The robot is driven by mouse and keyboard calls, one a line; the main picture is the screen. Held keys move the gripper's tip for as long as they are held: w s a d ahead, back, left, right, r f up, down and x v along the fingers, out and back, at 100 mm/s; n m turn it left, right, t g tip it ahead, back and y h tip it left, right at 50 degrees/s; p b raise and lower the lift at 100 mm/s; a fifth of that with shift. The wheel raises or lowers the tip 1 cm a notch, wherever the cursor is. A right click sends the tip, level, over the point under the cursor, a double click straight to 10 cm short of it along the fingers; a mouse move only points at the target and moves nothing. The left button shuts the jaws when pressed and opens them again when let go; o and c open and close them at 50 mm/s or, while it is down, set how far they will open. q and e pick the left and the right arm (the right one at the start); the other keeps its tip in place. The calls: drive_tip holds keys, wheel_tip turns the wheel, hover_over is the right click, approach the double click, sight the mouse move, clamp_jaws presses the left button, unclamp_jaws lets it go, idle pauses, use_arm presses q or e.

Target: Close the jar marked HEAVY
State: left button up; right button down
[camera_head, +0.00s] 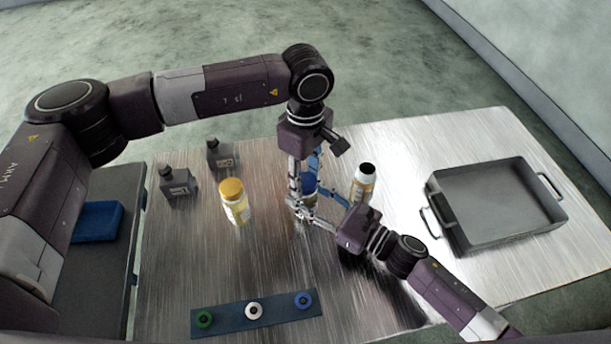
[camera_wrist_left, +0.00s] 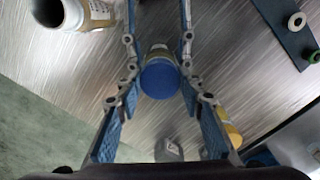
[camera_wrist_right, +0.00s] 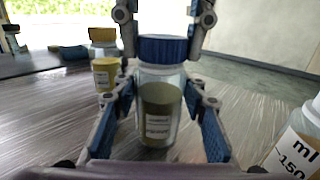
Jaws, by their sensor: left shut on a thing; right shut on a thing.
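A clear jar (camera_wrist_right: 158,120) with olive-green contents stands upright on the metal table, with a blue lid (camera_wrist_right: 164,49) on top. The lid sits level on the jar's mouth; whether it is tight I cannot tell. The lid also shows in the left wrist view (camera_wrist_left: 160,80). My left gripper (camera_head: 308,188) comes from above and is shut on the blue lid, one finger on each side. My right gripper (camera_wrist_right: 163,112) comes from the side and is shut on the jar's body. The jar's label is too small to read, and the fingers mostly hide the jar in the head view.
A yellow-lidded jar (camera_head: 235,205) stands to the left, with two dark bottles (camera_head: 178,184) (camera_head: 220,154) behind. A white-labelled container with a dark top (camera_head: 363,183) stands close on the right. A metal tray (camera_head: 462,232) lies farther right. A blue strip (camera_head: 228,319) with coloured rings lies in front.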

use_arm(q)
drive_tip(key=o, duration=1.3)
drive_tip(key=shift+r, duration=0.1)
drive_tip(key=shift+r, duration=2.2)
drive_tip(key=shift+c, duration=0.4)
drive_tip(key=n, duration=0.3)
drive_tip(key=shift+r, duration=0.35)
drive_tip(key=n, duration=0.2)
drive_tip(key=r+n, duration=0.1)
drive_tip(key=n, duration=0.1)
drive_tip(key=shift+r+n, duration=0.1)
drive_tip(key=shift+n, duration=0.3)
drive_tip(key=n, duration=0.2)
drive_tip(key=r+n, duration=0.1)
drive_tip(key=n, duration=0.3)
drive_tip(key=shift+r, duration=0.25)
